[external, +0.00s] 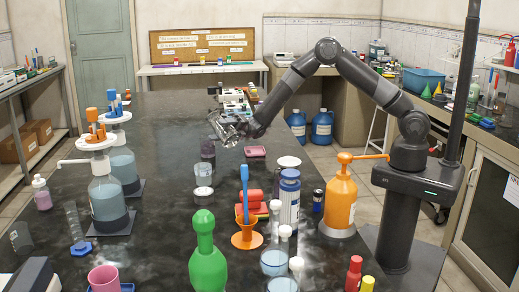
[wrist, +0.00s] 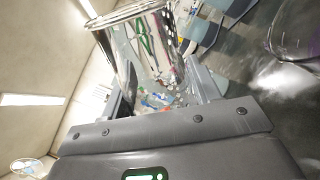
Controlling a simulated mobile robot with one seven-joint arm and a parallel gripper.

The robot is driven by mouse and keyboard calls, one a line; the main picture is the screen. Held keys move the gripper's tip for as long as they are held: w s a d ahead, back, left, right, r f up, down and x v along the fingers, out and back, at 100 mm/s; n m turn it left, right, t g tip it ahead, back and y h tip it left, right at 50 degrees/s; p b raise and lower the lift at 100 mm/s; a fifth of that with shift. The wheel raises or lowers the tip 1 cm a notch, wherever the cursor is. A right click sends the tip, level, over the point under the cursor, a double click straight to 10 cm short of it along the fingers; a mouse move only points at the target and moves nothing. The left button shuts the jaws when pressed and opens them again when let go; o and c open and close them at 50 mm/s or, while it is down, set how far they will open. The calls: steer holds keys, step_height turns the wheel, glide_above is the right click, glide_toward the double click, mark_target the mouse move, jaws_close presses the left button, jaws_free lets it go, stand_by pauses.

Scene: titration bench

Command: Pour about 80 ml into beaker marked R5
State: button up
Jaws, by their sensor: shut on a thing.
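In the wrist view the same vessel (wrist: 140,45) sits between the fingers, wide rim toward the top, and looks strongly tilted. I cannot tell whether liquid is in it. Below it on the bench stands a clear glass (external: 207,152) with a dark purplish tint. Part of a clear glass rim also shows at the right edge of the wrist view (wrist: 292,40). No R5 marking is readable in either view.
Large dispenser bottles (external: 108,200) stand at left. The bench's left-centre is clear.

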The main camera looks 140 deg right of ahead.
mark_target(222, 144)
steer(key=shift+r, duration=0.15)
steer(key=shift+r+n, duration=0.25)
steer(key=shift+n, duration=0.05)
steer(key=shift+d+n, duration=0.1)
steer(key=shift+n, duration=0.3)
steer(key=shift+d+f+n+y, duration=0.2)
steer(key=shift+f+n+y, duration=0.35)
steer(key=shift+n, duration=0.45)
steer(key=shift+r+n+g, duration=0.1)
steer(key=shift+n+g, duration=0.2)
steer(key=shift+n, duration=0.4)
steer(key=f+n, duration=0.1)
steer(key=a+f+n, duration=0.1)
steer(key=shift+n+g+y+b, duration=0.25)
steer(key=shift+n+g+b, duration=0.05)
steer(key=shift+b, duration=0.1)
steer(key=f+n, duration=0.1)
steer(key=f+n+g, duration=0.1)
steer(key=f+n, duration=0.1)
steer(key=shift+a+y, duration=0.3)
steer(key=shift+a, duration=0.1)
steer(key=shift+w+a+f+n+g+b, duration=0.1)
steer(key=shift+a+f+n+g+b, duration=0.1)
steer(key=shift+n, duration=0.45)
steer(key=shift+a+f+n+g+b, duration=0.1)
steer(key=shift+f+n, duration=0.05)
steer(key=shift+n, duration=0.5)
